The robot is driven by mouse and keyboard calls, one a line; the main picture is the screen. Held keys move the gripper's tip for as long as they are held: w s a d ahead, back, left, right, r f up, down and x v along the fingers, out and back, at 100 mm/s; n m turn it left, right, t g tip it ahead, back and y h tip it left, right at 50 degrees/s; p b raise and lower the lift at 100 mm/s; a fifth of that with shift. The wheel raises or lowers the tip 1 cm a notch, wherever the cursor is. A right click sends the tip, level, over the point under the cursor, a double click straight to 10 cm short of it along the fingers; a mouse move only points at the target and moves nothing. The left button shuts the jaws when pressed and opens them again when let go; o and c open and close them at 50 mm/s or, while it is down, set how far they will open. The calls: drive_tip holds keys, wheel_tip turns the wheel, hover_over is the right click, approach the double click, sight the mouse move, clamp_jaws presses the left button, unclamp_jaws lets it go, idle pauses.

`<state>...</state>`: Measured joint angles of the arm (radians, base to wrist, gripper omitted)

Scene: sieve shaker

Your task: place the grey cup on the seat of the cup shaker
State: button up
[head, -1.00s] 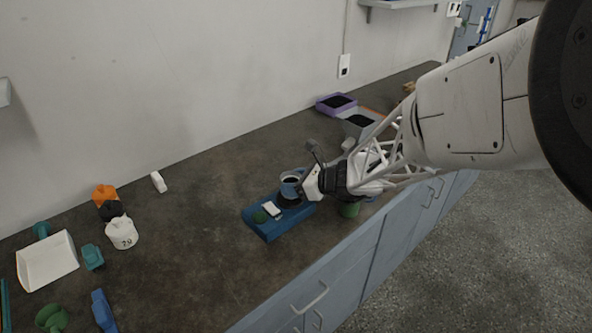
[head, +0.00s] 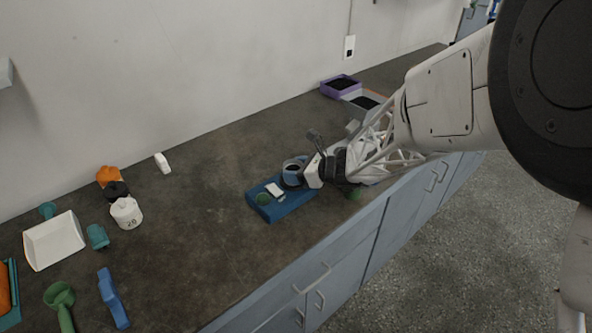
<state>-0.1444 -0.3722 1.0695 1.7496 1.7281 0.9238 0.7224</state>
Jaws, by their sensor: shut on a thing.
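The grey cup (head: 292,172), bluish grey with dark contents, is upright at the back right end of the blue cup shaker (head: 267,213). My gripper (head: 309,171) is at the cup's right side and is shut on it. The cup is over or on the shaker's dark seat, which is mostly hidden under it; I cannot tell whether they touch. The shaker also has a white panel (head: 275,190) and a green knob (head: 263,199).
A green object (head: 354,194) stands partly hidden below my wrist, near the counter's front edge. Purple (head: 341,86) and grey (head: 362,103) bins stand behind. A white numbered jar (head: 126,213), a white scoop (head: 54,240) and green tools lie left. The middle counter is clear.

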drive_tip(key=shift+f, duration=0.15)
drive_tip(key=o, duration=1)
drive_tip(key=shift+o, duration=0.2)
drive_tip(key=shift+d, duration=0.1)
drive_tip(key=shift+s+d+r, duration=0.2)
drive_tip(key=shift+d+r, duration=0.2)
drive_tip(key=shift+d, duration=0.1)
drive_tip(key=v, duration=1)
drive_tip(key=shift+s+d, duration=0.15)
drive_tip(key=shift+d, duration=0.1)
drive_tip(key=shift+r, duration=0.1)
